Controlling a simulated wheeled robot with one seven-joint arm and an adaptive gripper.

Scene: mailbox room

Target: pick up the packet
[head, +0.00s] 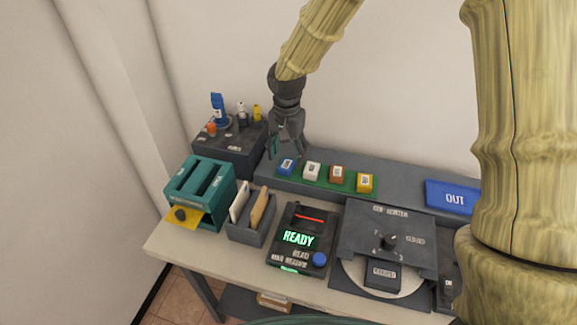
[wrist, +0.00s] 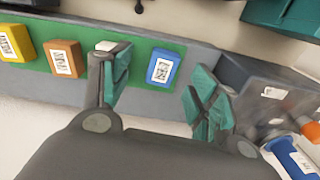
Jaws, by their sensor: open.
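Several small packets with white labels stand in a row on a green strip (head: 325,182): a blue packet (head: 287,167), a white packet (head: 312,171), an orange-brown packet (head: 337,175) and a yellow packet (head: 364,183). The task does not say which packet is meant. My gripper (head: 287,150) is open above the row's left end. In the wrist view, the blue packet (wrist: 163,67) shows between the spread fingers of my gripper (wrist: 163,92), apart from both. The left finger hides most of the white packet there.
A dark box (head: 230,145) with a blue bottle stands left of the row. A teal slotted unit (head: 200,190), a tray with envelopes (head: 248,228), a READY device (head: 300,240) and a dial machine (head: 390,225) fill the bench front. A blue OUT tray (head: 450,197) is at right.

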